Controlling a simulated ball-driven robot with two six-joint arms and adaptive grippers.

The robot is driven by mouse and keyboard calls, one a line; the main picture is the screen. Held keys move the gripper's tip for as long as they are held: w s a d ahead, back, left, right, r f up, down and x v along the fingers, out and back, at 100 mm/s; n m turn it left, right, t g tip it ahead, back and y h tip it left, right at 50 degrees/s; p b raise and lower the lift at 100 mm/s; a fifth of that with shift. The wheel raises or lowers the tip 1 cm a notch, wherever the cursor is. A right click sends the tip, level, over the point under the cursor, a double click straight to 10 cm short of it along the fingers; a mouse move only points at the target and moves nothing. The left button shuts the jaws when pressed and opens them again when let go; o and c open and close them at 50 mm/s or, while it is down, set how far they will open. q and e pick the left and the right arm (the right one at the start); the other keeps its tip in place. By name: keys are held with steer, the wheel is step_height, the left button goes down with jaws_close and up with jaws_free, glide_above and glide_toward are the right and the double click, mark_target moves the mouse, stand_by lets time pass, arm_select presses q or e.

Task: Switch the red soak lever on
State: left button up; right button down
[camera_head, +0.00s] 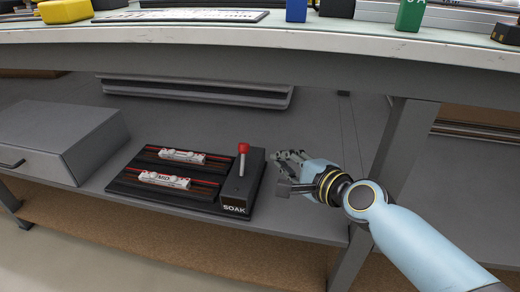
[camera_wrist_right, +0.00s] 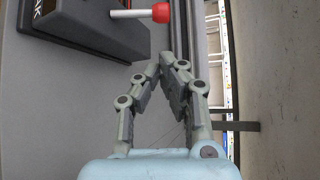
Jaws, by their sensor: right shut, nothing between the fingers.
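The soak lever (camera_head: 242,158) has a red knob on a pale metal stem and stands on a dark box marked SOAK, on the lower shelf. It looks nearly upright. In the right wrist view the red knob (camera_wrist_right: 160,13) is at the top, ahead of the fingertips. My right gripper (camera_head: 280,170) is just right of the SOAK box, with its fingers toward the lever. In the wrist view the right gripper (camera_wrist_right: 167,62) has its fingertips together with nothing between them. It appears apart from the lever. The left gripper is not in view.
A black track board (camera_head: 125,184) with red rails and two white model cars joins the box on its left. A grey drawer unit (camera_head: 55,140) stands further left. The tabletop (camera_head: 300,37) hangs above, and a table leg (camera_head: 400,140) stands behind my right arm.

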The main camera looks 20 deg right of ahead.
mark_target(243, 161)
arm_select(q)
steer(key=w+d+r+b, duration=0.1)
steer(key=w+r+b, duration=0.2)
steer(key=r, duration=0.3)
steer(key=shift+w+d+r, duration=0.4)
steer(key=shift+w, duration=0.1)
arm_select(e)
steer(key=x, duration=1)
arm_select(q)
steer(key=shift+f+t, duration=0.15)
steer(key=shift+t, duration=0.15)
arm_select(e)
steer(key=shift+f, duration=0.1)
